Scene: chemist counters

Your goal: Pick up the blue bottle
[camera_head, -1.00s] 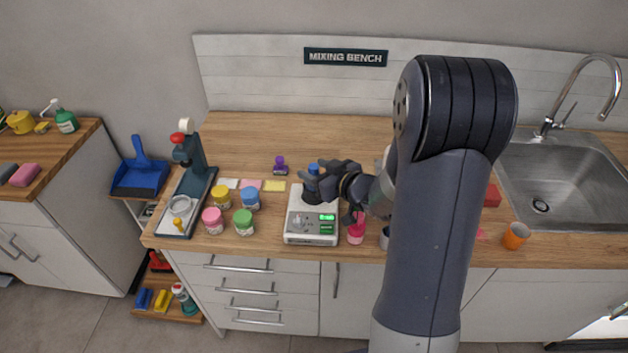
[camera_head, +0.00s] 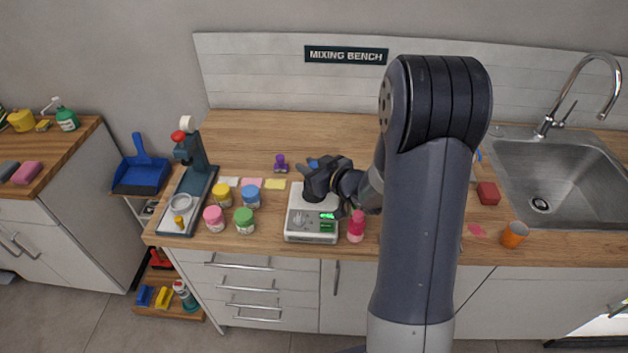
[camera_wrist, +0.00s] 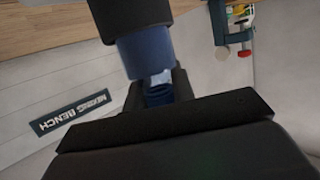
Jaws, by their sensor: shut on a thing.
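The blue bottle (camera_wrist: 145,52) is gripped between the dark jaws of my gripper (camera_wrist: 158,85) in the wrist view. Its blue body shows beneath a black part, with a paler narrow section and a dark blue ringed part below. In the head view my gripper (camera_head: 316,180) is over the back of the white scale (camera_head: 300,228), and only a bit of blue (camera_head: 313,163) shows at its top. My fingers hide most of the bottle there. Whether its base is clear of the scale cannot be told for certain.
A pink bottle (camera_head: 356,226) stands just right of the scale. Yellow (camera_head: 221,194), blue (camera_head: 251,195), pink (camera_head: 213,218) and green (camera_head: 244,220) jars stand to the left. A small purple item (camera_head: 281,163) is behind. The bench's back strip is clear.

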